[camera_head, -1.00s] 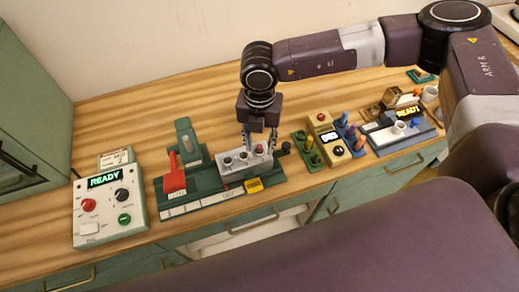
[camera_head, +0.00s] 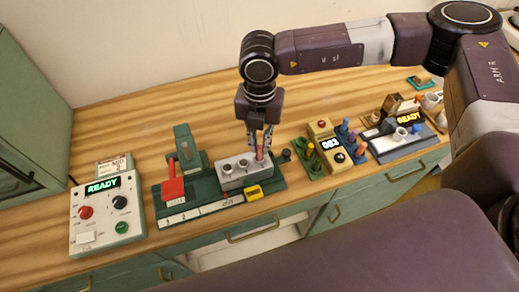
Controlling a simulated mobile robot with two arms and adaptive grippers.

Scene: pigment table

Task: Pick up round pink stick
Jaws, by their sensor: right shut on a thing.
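The round pink stick (camera_head: 260,154) stands upright at the right end of the grey block with round holes (camera_head: 232,180). My right gripper (camera_head: 260,147) reaches down from above and is shut on the stick's upper part. The stick's lower end is at the block's rightmost hole; I cannot tell whether it is still inside. The fingers hide part of the stick. My left gripper is not in view.
The block sits on a green base with a red lever (camera_head: 172,187) and a yellow tag (camera_head: 254,192). A control box (camera_head: 107,212) reading READY stands left. Racks of coloured sticks (camera_head: 345,136) and a blue-grey station (camera_head: 398,146) stand right. The table's back is clear.

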